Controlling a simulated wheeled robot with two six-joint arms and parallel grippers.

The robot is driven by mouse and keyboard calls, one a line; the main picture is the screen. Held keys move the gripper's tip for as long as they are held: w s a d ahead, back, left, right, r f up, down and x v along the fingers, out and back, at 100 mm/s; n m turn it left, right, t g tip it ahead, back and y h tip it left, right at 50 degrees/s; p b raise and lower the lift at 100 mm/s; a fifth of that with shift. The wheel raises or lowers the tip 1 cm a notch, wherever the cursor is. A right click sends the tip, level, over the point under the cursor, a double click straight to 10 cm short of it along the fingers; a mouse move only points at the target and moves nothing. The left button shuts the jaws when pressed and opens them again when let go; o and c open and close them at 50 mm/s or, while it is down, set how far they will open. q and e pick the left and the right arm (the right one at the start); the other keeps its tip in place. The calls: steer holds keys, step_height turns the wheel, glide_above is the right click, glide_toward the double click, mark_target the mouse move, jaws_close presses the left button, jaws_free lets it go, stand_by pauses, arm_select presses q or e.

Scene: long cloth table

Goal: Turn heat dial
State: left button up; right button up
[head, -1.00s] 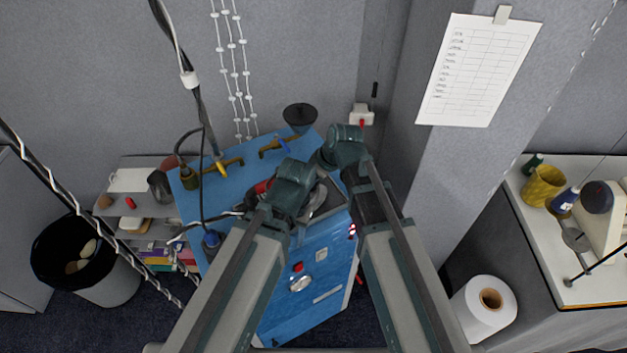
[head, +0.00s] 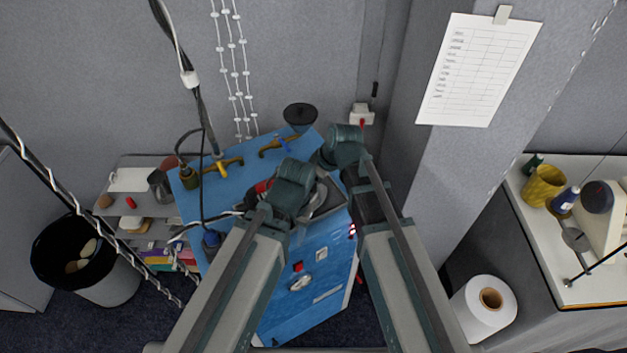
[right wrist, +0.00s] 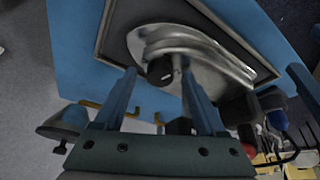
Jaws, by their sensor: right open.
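A pale round dial (head: 300,282) sits on the blue front panel of the blue cabinet (head: 275,325), below a small red switch (head: 298,267). Which dial sets the heat cannot be read. My two arms reach over the cabinet top in the head view, and their wrists hide both gripper tips there. In the right wrist view my right gripper (right wrist: 160,88) is open, its two fingers apart over the cabinet top. A dark round knob (right wrist: 161,70) on a shiny metal lid (right wrist: 205,55) shows between and beyond the fingers; contact cannot be told.
Brass taps (head: 222,164) and a dark funnel (head: 300,115) stand along the cabinet's back. A black bin (head: 70,255) and shelves are at left. A paper roll (head: 485,308) and a worktable (head: 598,240) are at right. Hanging cables cross the left side.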

steer(key=p+v, duration=1.2)
steer(key=v, duration=0.1)
steer(key=shift+r+p, duration=0.4)
steer(key=shift+d, duration=0.1)
steer(key=w+n+g, duration=0.1)
steer(key=n, duration=0.1)
steer(key=w+n+g, duration=0.1)
steer(key=n, duration=0.2)
steer(key=w+d+n+g+y, duration=0.1)
steer(key=w+n, duration=0.1)
steer(key=shift+f, duration=0.15)
